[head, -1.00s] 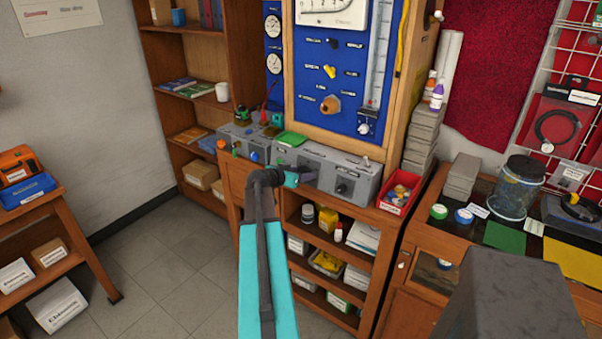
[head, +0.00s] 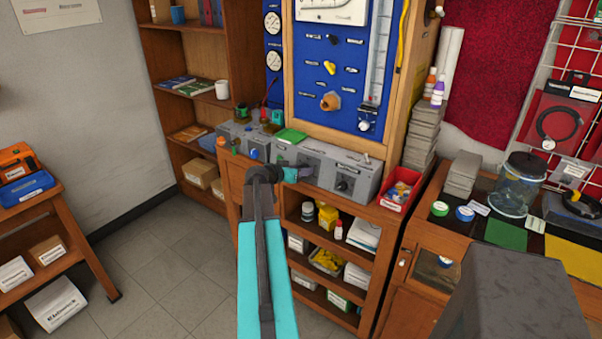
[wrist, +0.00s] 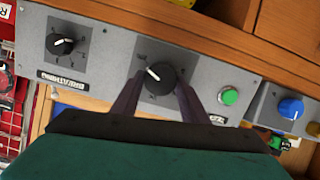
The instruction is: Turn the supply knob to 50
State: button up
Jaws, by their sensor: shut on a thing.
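In the wrist view a black round knob (wrist: 160,77) with a white pointer line sits on a grey panel (wrist: 210,63). Its line points to the upper left of the picture. Small scale marks surround it, too small to read. My gripper (wrist: 157,85) is shut on this knob, one dark finger at each side. The label below the knob is mostly hidden behind the gripper. In the head view my gripper (head: 305,172) is at the front of the grey panel box (head: 362,186), and it hides the held knob.
A second black knob (wrist: 60,44) with its own label is on the same panel, left in the wrist view. A green button (wrist: 229,96) and a blue knob (wrist: 291,107) are to the right. A red bin (head: 400,190) stands beside the box.

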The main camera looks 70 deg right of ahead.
jog(key=n+b, duration=0.1)
jog(key=b, duration=0.1)
jog(key=n+g+b, duration=0.1)
jog(key=n+b, duration=0.1)
jog(key=shift+w+f+n, duration=0.15)
jog(key=shift+f+n, duration=0.15)
jog(key=n+b, duration=0.2)
jog(key=n, duration=0.2)
jog(key=shift+g+b, duration=0.35)
jog(key=shift+g, duration=0.05)
jog(key=n+b, duration=0.1)
jog(key=n, duration=0.3)
jog(key=shift+w+f+g+h, duration=0.1)
jog(key=shift+g+h, duration=0.2)
jog(key=shift+g, duration=0.1)
jog(key=n+h+p, duration=0.1)
jog(key=n, duration=0.6)
jog(key=n+t+h+p, duration=0.1)
jog(key=n+p, duration=0.1)
jog(key=n, duration=0.6)
jog(key=n+t+h+p, duration=0.1)
jog(key=n, duration=0.7)
jog(key=shift+s+a+f+h, duration=0.2)
jog(key=shift+s+f+h, duration=0.1)
jog(key=shift+s+f, duration=0.1)
jog(key=shift+n, duration=0.4)
jog(key=o, duration=1.1)
